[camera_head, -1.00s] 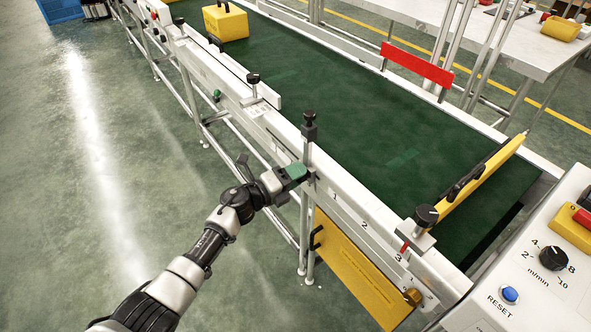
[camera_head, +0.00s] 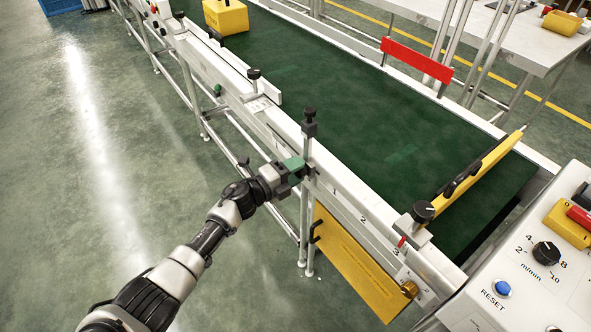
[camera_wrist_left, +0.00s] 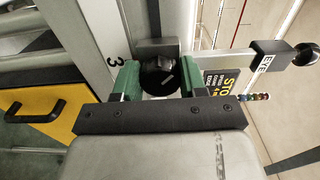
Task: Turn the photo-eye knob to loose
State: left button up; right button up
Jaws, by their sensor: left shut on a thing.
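The photo-eye post (camera_head: 307,146) stands at the conveyor's near side rail, with a black block and a black top knob (camera_head: 309,112). In the left wrist view, a black block on it is lettered EYE (camera_wrist_left: 265,62). My left gripper (camera_head: 298,168) is at the post, below that block. In the wrist view its green fingers are shut on a round black knob (camera_wrist_left: 158,77) with a pale mark on its face. The knob is hidden by the gripper in the head view. My right gripper is not in view.
A yellow panel with a black handle (camera_head: 350,262) hangs below the rail, close to my left gripper. The green belt (camera_head: 390,130) carries a yellow box (camera_head: 226,17) at the far end. A control panel (camera_head: 520,275) stands at the lower right. The floor at left is clear.

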pick_arm(q)
jog(key=shift+f, duration=0.1)
jog(key=o, duration=0.9)
jog(key=p+v, duration=0.1)
jog(key=v, duration=1)
jog(key=s+a+f+n+y+p, duration=0.2)
jog(key=s+a+f+n+y, duration=0.2)
jog(key=f+n, duration=0.25)
jog(key=s+a+f+n+y+p, duration=0.1)
jog(key=s+a+f+n+y, duration=0.3)
jog(key=f, duration=0.4)
jog(key=s+a+f+n+y+p, duration=0.2)
jog(key=s+a+f+n+y, duration=0.15)
jog(key=f+n, duration=0.35)
jog(key=s+a+f+n+g+y+p, duration=0.1)
jog(key=s+f+n+g, duration=0.2)
jog(key=s, duration=0.9)
jog(key=s+a+f+n+g+y, duration=0.1)
jog(key=s+f+n+g, duration=0.2)
jog(key=s, duration=0.9)
jog(key=s+a+f+n+g+y+p, duration=0.1)
jog(key=s+f+n+g, duration=0.2)
jog(key=s+f, duration=0.4)
jog(key=shift+s+f+g+p, duration=0.15)
jog(key=shift+s, duration=1.2)
jog(key=shift+s+f+g+p, duration=0.15)
jog(key=shift+s, duration=1.2)
